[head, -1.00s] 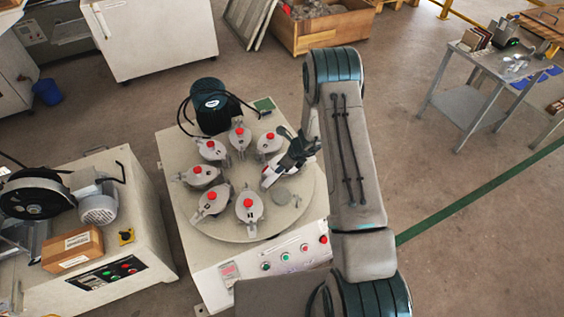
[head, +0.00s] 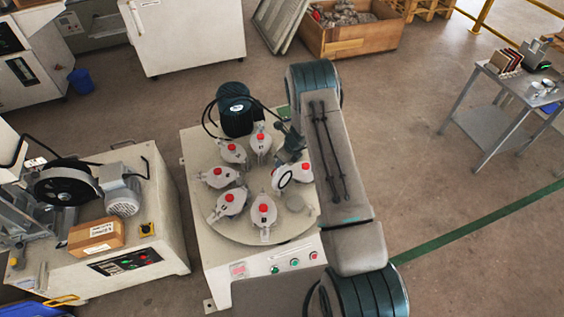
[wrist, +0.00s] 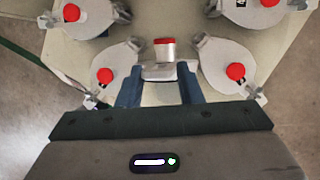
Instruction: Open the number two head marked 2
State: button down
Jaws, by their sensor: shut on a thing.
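The heads are grey with red knobs and stand in a ring on the round turntable (head: 215,232); one (head: 263,212) is at the front. I cannot read which is marked 2. My gripper (head: 288,158) is at the right side of the ring. In the wrist view, my gripper (wrist: 160,82) is shut on a pale part (wrist: 160,71) of one head. That head's red-topped cylinder (wrist: 165,48) shows side-on just beyond the fingers. In the head view, a dark-edged ring (head: 286,180) shows just below the gripper. My arm hides part of this side.
Neighbouring heads (wrist: 108,72) (wrist: 232,70) stand close on both sides of the fingers. A dark motor (head: 237,115) with cables stands behind the turntable. A button panel (head: 290,262) is at the front. Another machine (head: 140,255) stands left; open floor lies right.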

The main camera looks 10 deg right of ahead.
jog(key=shift+w+a+f, duration=0.1)
jog(key=shift+w+a, duration=0.1)
jog(key=shift+a, duration=0.5)
jog(key=c, duration=1.1)
grip_release()
jog(key=shift+a, duration=0.15)
jog(key=shift+w+d, duration=0.15)
jog(key=shift+d, duration=0.2)
jog(key=shift+d+r, duration=0.2)
jog(key=shift+r, duration=0.35)
jog(key=v, duration=1.2)
jog(key=shift+r, duration=0.35)
